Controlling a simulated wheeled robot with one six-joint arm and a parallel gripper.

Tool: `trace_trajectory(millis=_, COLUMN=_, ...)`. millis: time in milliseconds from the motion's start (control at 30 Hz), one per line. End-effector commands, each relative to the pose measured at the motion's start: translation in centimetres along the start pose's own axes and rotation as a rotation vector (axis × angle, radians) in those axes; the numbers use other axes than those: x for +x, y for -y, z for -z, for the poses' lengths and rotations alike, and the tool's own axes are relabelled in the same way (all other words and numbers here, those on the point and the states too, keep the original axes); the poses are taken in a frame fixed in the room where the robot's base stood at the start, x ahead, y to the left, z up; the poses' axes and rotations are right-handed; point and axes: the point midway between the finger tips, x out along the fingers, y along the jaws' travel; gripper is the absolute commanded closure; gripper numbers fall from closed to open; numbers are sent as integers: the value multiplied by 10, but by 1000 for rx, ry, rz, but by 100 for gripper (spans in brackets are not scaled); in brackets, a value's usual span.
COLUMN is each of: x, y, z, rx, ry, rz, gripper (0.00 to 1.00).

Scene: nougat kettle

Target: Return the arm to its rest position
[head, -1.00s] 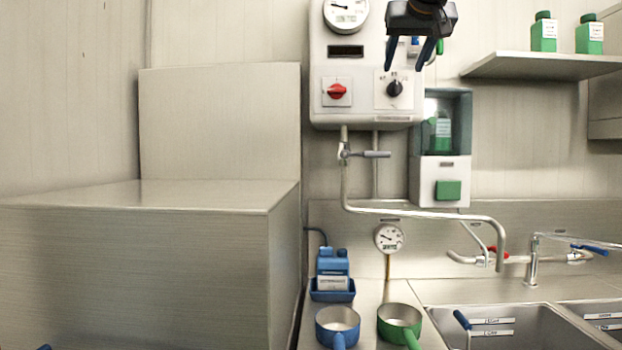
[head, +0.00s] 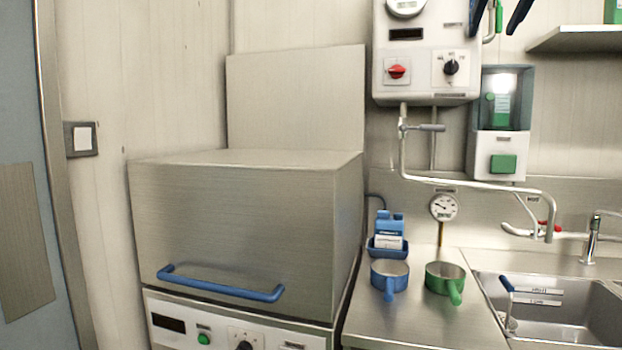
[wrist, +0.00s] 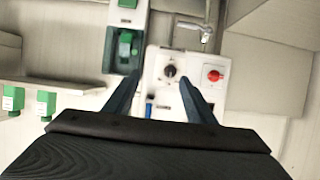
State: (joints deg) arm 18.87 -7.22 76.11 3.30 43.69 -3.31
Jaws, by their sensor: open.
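My gripper (head: 497,18) shows at the top edge of the head view, with only its dark blue fingers in the picture. In the wrist view my gripper (wrist: 162,100) has its two fingers well apart, with nothing between them that it holds. Beyond the fingers is the white control box (wrist: 182,75) with a black knob and a red switch. The same control box (head: 425,85) is on the back wall in the head view, below and left of the fingers. The rest of the arm is out of the head view.
A steel cabinet with a blue handle (head: 220,288) stands at the left. Blue (head: 390,274) and green (head: 445,277) pans sit on the counter beside the sink (head: 560,310). A shelf (head: 580,40) is at the upper right. A dispenser (head: 498,155) hangs beside the control box.

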Motion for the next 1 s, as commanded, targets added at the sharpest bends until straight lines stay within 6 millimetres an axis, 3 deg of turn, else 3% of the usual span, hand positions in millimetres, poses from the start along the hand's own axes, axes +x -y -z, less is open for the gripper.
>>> trace_trajectory(millis=67, x=0, y=1, z=0, rx=-1, ry=0, rz=2, gripper=50)
trace_trajectory(millis=367, x=28, y=18, z=-40, rx=-9, ry=69, rz=27, gripper=50)
trace_trajectory(millis=667, x=68, y=36, z=-112, rx=-18, ry=189, rz=51, gripper=50)
trace_trajectory(millis=767, x=84, y=45, z=-150, rx=-24, ry=247, rz=62, gripper=50)
trace_trajectory(millis=867, x=101, y=58, z=-202, rx=-35, ry=327, rz=77, gripper=50)
trace_trajectory(millis=1000, x=119, y=78, z=-295, rx=-57, ry=463, rz=101, gripper=50)
